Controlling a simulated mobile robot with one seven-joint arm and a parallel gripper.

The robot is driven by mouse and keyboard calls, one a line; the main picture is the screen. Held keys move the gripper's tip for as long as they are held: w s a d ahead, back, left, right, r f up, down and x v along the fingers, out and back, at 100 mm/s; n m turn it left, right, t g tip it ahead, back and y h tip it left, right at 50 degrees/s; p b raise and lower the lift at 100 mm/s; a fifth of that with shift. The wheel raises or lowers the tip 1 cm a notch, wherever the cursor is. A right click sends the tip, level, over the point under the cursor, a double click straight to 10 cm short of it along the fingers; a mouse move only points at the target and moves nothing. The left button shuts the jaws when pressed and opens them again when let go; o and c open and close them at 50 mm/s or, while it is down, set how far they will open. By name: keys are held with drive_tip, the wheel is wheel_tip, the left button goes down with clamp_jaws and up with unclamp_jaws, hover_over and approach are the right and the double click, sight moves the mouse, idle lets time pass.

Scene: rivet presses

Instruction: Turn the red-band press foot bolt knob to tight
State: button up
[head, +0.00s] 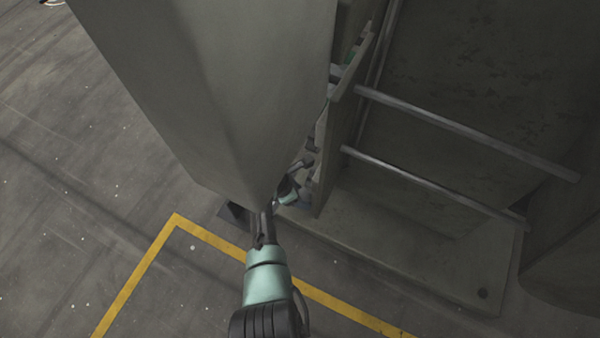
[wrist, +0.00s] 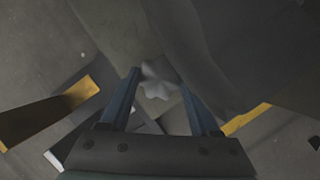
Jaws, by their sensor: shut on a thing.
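In the wrist view, a pale grey, star-shaped knob (wrist: 157,81) sits between the two blue-grey fingers of my gripper (wrist: 160,82). My gripper is shut on this knob, with one finger on each side. Which way the knob is turned and how tight it is cannot be told. No red band shows on the press (head: 215,85), whose big grey body fills the upper middle of the head view. The knob is not discernible in the head view, where the area around the press's lower end is crowded and dark.
A grey base plate (head: 440,275) lies on the floor to the right, with an upright panel and two metal rods (head: 440,185) above it. A yellow floor line (head: 135,275) runs around the front. The floor (head: 60,200) at the left is clear.

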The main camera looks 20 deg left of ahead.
drive_tip(key=m+g+h+b, duration=0.1)
drive_tip(key=m, duration=0.2)
drive_tip(key=shift+w+f+m, duration=0.1)
drive_tip(key=shift+f+m, duration=0.05)
drive_tip(key=shift+m, duration=0.25)
drive_tip(key=m+g+b, duration=0.1)
drive_tip(key=m+b, duration=0.1)
drive_tip(key=m, duration=0.1)
drive_tip(key=shift+w+a+m+b, duration=0.1)
drive_tip(key=shift+m+b, duration=0.2)
drive_tip(key=shift+b, duration=0.05)
drive_tip(key=m+g+b, duration=0.1)
drive_tip(key=m+b, duration=0.1)
drive_tip(key=m, duration=0.1)
drive_tip(key=shift+w+m+g+b, duration=0.1)
drive_tip(key=shift+m+g+b, duration=0.2)
drive_tip(key=shift+g, duration=0.1)
drive_tip(key=shift+m+g+b, duration=0.6)
drive_tip(key=shift+m+b, duration=0.2)
drive_tip(key=shift+m, duration=0.7)
drive_tip(key=o, duration=1.1)
